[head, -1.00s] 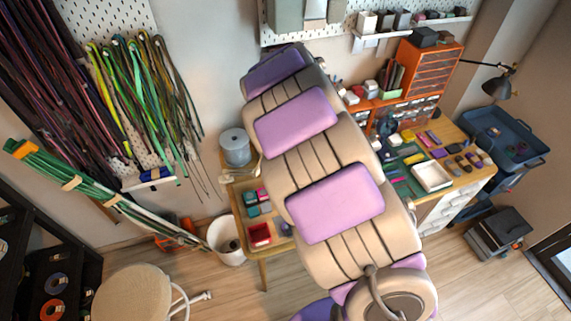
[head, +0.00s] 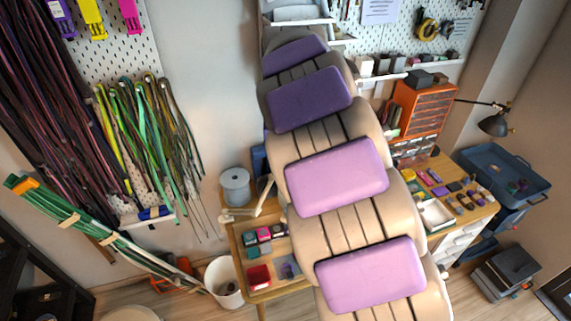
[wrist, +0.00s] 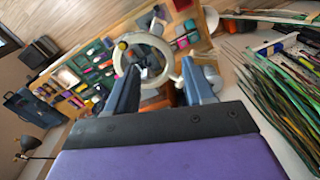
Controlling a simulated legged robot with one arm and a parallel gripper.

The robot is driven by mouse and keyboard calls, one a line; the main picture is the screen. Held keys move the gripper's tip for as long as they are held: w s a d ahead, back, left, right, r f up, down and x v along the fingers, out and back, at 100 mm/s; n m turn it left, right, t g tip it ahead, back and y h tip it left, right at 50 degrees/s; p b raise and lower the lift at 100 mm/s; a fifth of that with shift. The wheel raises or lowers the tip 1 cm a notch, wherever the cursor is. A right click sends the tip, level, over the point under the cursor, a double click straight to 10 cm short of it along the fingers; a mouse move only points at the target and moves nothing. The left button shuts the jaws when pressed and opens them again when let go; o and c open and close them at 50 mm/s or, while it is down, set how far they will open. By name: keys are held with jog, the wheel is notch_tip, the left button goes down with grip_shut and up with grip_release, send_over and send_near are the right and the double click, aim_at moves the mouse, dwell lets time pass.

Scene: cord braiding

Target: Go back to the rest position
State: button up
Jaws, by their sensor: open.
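My gripper (wrist: 162,84) shows in the wrist view with its two blue-grey fingers spread apart. I see nothing held between them. A pale ring-shaped fixture (wrist: 165,72) shows beyond the fingers, and I cannot tell how far away it is. In the head view my beige and purple arm runs up the middle of the picture and hides my gripper. Hanging cords (head: 150,140) are on the pegboard at left, and they show at the right of the wrist view (wrist: 275,100).
A wooden workbench (head: 262,292) with small coloured boxes stands behind my arm. A grey spool (head: 235,187) sits on it. A white bin (head: 222,281) and a leaning green cord bundle (head: 75,222) are at left. An orange drawer cabinet (head: 425,108), black lamp (head: 494,125) and blue cart (head: 505,172) are at right.

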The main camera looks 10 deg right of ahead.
dwell(0.3)
jog(key=s+f+b, duration=0.4)
jog(key=s+f, duration=0.2)
jog(key=s, duration=0.5)
jog(key=s+f+n+g+b, duration=0.1)
jog(key=s+f+b, duration=0.3)
jog(key=s+f, duration=0.3)
jog(key=s+f+n+b, duration=0.1)
jog(key=s+f+b, duration=0.4)
jog(key=s, duration=1.2)
jog(key=shift+d+f+g, duration=0.4)
jog(key=shift+d+f, duration=0.05)
jog(key=shift+f, duration=0.45)
